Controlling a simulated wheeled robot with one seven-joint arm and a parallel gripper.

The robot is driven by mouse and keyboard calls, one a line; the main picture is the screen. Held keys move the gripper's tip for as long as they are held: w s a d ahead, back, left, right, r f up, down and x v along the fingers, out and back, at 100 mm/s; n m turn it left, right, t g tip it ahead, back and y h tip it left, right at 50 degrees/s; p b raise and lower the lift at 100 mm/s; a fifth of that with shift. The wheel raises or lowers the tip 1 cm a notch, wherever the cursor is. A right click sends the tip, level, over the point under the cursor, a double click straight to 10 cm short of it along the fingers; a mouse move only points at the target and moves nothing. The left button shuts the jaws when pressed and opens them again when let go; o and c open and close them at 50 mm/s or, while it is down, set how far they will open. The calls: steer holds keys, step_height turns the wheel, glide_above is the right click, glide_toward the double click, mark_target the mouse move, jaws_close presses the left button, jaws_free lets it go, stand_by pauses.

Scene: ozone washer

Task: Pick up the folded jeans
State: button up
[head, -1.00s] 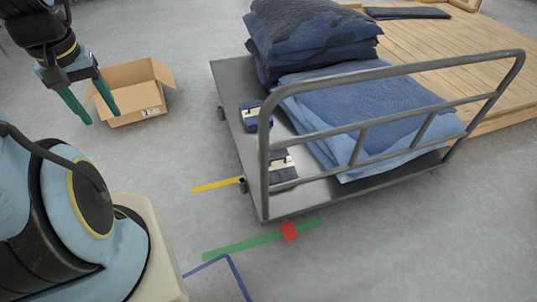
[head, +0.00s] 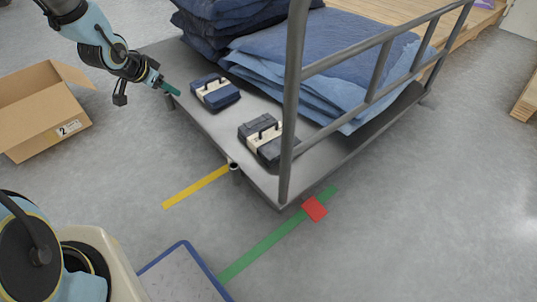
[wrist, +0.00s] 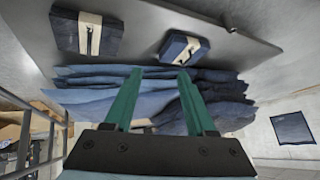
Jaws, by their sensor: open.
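Two small folded denim bundles with cream bands and dark handles lie on the grey cart deck (head: 205,122). The blue folded jeans (head: 227,99) are farther back, and the black-grey folded jeans (head: 272,153) are nearer the cart's handle rail. My gripper (head: 170,88) is open and empty at the cart's left edge, left of the blue bundle and apart from it. In the wrist view my gripper (wrist: 160,72) has both green fingers spread. The blue bundle (wrist: 196,50) is above the right fingertip there, and the dark bundle (wrist: 70,32) is at upper left.
Large stacks of blue denim (head: 270,65) fill the cart's far side. A grey metal rail (head: 293,100) rises at its near end. An open cardboard box (head: 35,115) stands left on the floor. A wooden platform (head: 370,18) lies behind. Floor tape marks the front.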

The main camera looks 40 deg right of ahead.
steer(key=s+d+f+m+g+h+b, duration=0.25)
steer(key=s+d+f+m+b, duration=0.2)
steer(key=d+f+b, duration=0.6)
steer(key=m+g+h+b, duration=0.2)
steer(key=h+b, duration=0.1)
steer(key=b, duration=0.1)
glide_toward(265, 128)
steer(key=x, duration=0.2)
steer(key=shift+m, duration=0.25)
steer(key=b+x, duration=0.1)
steer(key=x, duration=0.3)
steer(key=shift+s+d+f+b, duration=0.1)
steer(key=shift+d+f+b, duration=0.1)
steer(key=shift+b, duration=0.1)
steer(key=b+x, duration=0.3)
steer(key=x, duration=0.2)
steer(key=shift+w+d, duration=0.2)
steer(key=shift+d, duration=0.15)
jaws_close()
